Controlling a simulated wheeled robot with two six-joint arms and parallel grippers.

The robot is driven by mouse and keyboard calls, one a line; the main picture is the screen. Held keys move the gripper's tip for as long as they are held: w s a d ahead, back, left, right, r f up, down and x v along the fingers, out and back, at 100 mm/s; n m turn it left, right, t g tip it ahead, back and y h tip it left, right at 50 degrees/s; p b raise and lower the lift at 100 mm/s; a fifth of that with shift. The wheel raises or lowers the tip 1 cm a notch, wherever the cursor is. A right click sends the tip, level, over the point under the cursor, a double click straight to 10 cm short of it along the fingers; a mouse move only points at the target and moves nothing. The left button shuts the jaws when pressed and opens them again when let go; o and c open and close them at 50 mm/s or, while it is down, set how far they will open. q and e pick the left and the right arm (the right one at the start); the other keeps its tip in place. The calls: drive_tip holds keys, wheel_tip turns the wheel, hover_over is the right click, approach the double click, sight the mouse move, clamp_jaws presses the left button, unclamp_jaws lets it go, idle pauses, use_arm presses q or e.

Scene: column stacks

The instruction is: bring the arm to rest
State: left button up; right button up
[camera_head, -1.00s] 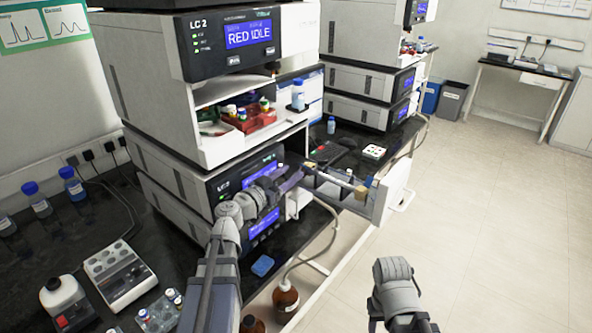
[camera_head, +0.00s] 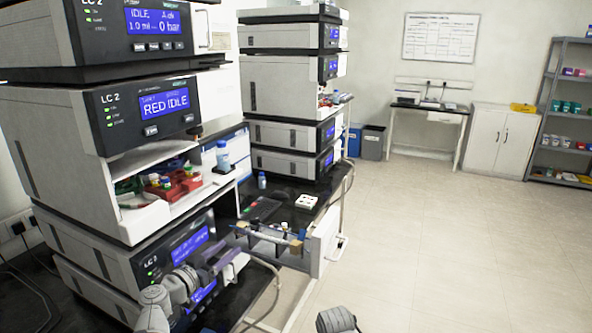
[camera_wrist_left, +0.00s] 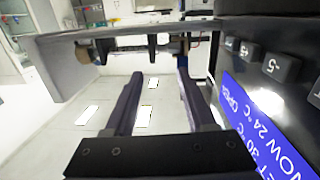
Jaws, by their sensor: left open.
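My left arm (camera_head: 152,308) comes in at the bottom left of the head view. Its left gripper (camera_head: 228,256) is in front of the lower LC unit, at the near end of an open drawer (camera_head: 322,243). In the left wrist view the gripper (camera_wrist_left: 158,85) has its two fingers apart with nothing between them. The open drawer also shows in that view (camera_wrist_left: 60,55), around and beyond the fingertips. Only a grey part of my right arm (camera_head: 337,320) shows at the bottom edge; its gripper is out of view.
The LC 2 unit (camera_head: 60,150) stands above my left gripper, with red vial racks (camera_head: 172,188) in its open bay. A blue-capped bottle (camera_head: 222,157) stands beside them. A blue display (camera_wrist_left: 262,130) is close on the right in the wrist view. The floor (camera_head: 440,240) is clear.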

use_arm(q)
drive_tip(key=s+d+f+m+g+p, duration=0.1)
drive_tip(key=s+d+f+g, duration=0.2)
drive_tip(key=d, duration=0.3)
drive_tip(key=s+d+f+m+g+h+p, duration=0.1)
drive_tip(key=s+d+f+g, duration=0.25)
drive_tip(key=d, duration=0.35)
drive_tip(key=s+d+f+g+p, duration=0.1)
drive_tip(key=s+d+f+g, duration=0.1)
drive_tip(key=d+f+g, duration=0.3)
drive_tip(key=s+f+n+g+y+p, duration=0.1)
drive_tip(key=s+f+g+y, duration=0.1)
drive_tip(key=s+y, duration=0.3)
drive_tip(key=s+f+n+g+y+p, duration=0.1)
drive_tip(key=s+y, duration=0.3)
drive_tip(key=s, duration=0.4)
drive_tip(key=shift+d+f+n+g+y, duration=0.4)
drive_tip(key=shift+f+g, duration=0.1)
drive_tip(key=shift+g, duration=0.35)
drive_tip(key=shift+s, duration=0.1)
